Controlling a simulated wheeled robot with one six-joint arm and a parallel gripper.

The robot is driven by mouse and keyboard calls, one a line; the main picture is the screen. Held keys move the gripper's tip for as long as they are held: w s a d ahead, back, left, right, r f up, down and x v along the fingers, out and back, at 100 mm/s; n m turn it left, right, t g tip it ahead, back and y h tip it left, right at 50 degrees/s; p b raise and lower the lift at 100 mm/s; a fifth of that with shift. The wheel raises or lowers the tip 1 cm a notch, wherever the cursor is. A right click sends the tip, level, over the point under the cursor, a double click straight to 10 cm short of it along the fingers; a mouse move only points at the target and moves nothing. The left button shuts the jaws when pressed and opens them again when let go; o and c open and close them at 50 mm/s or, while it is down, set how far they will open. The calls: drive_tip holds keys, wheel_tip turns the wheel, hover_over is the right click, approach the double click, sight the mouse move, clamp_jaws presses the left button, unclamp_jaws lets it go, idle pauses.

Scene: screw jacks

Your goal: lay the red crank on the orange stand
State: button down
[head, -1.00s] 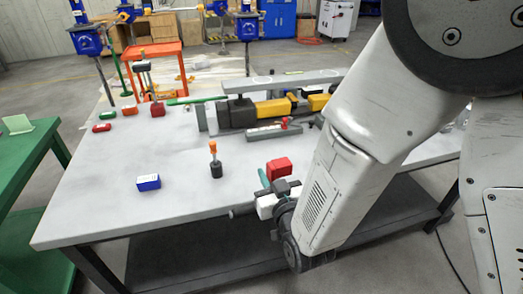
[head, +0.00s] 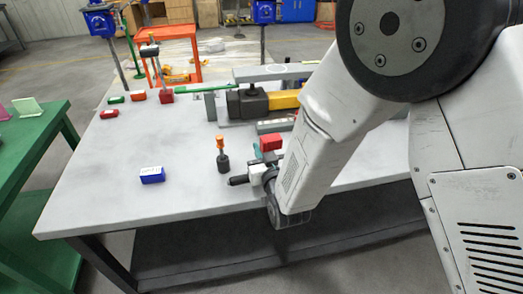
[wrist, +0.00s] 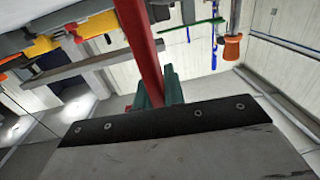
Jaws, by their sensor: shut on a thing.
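The red crank (head: 270,142) shows in the head view as a red block beside my gripper. In the wrist view its long red bar (wrist: 141,45) runs up from the teal jaws out of the top edge. My gripper (head: 259,152) is shut on the crank, near the table's front edge; it also shows in the wrist view (wrist: 157,90). The orange stand (head: 219,142), an orange top on a dark base, is upright on the table, left of my gripper and apart from the crank. My arm hides part of the table behind the gripper.
A blue block (head: 152,175) lies on the grey table (head: 110,200), front left. A yellow and black machine (head: 250,103) stands behind. The left front is mostly clear.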

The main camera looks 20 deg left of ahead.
sight(272, 147)
drive_tip(key=shift+f, duration=0.45)
drive_tip(key=shift+f, duration=0.2)
drive_tip(key=c, duration=1.5)
unclamp_jaws()
drive_tip(key=shift+s, duration=0.1)
drive_tip(key=shift+o, duration=1)
drive_tip(key=v, duration=0.7)
drive_tip(key=shift+s+a+f, duration=0.15)
drive_tip(key=shift+f, duration=0.2)
drive_tip(key=o, duration=0.7)
drive_tip(key=r, duration=0.2)
drive_tip(key=w+d+r, duration=0.1)
drive_tip(key=r, duration=0.1)
drive_tip(key=d+r, duration=0.1)
drive_tip(key=r, duration=0.1)
drive_tip(key=shift+w+d, duration=0.15)
drive_tip(key=shift+w, duration=0.05)
drive_tip(key=shift+o, duration=0.2)
drive_tip(key=shift+f, duration=0.2)
drive_tip(key=x, duration=0.7)
drive_tip(key=shift+w+a+f, duration=0.15)
drive_tip(key=shift+a+f, duration=0.05)
drive_tip(key=shift+f, duration=0.1)
